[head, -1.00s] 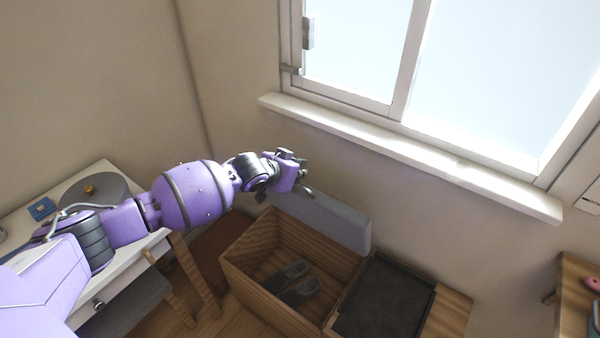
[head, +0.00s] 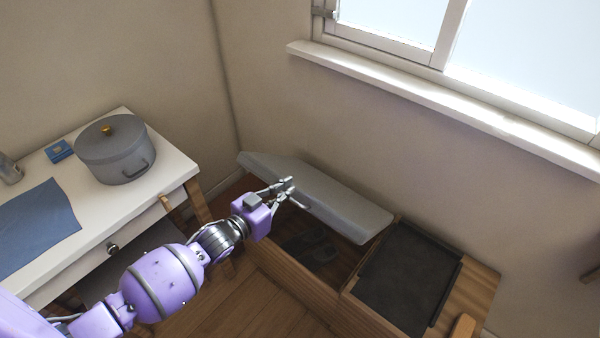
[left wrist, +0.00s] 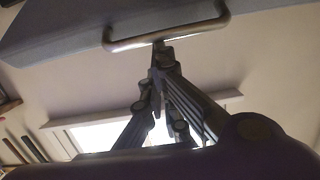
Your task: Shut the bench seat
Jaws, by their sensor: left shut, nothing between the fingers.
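The bench seat (head: 335,195) is a grey padded lid on a wooden box (head: 290,275) under the window. It is tilted partway down, and the dark opening with shoes (head: 315,248) shows below its front edge. My left gripper (head: 289,187) is at the lid, its fingers shut with nothing between them. In the left wrist view the lid (left wrist: 70,25) fills the top, with a metal bar handle (left wrist: 170,36) just beyond the closed fingertips (left wrist: 158,48). I cannot tell whether they touch it. My right gripper is not in view.
A white table (head: 165,183) at left holds a grey lidded pot (head: 115,155), a blue box (head: 59,150) and a blue cloth (head: 38,225). A dark pad (head: 408,275) lies on the bench section right of the opening. The window sill (head: 450,108) is above.

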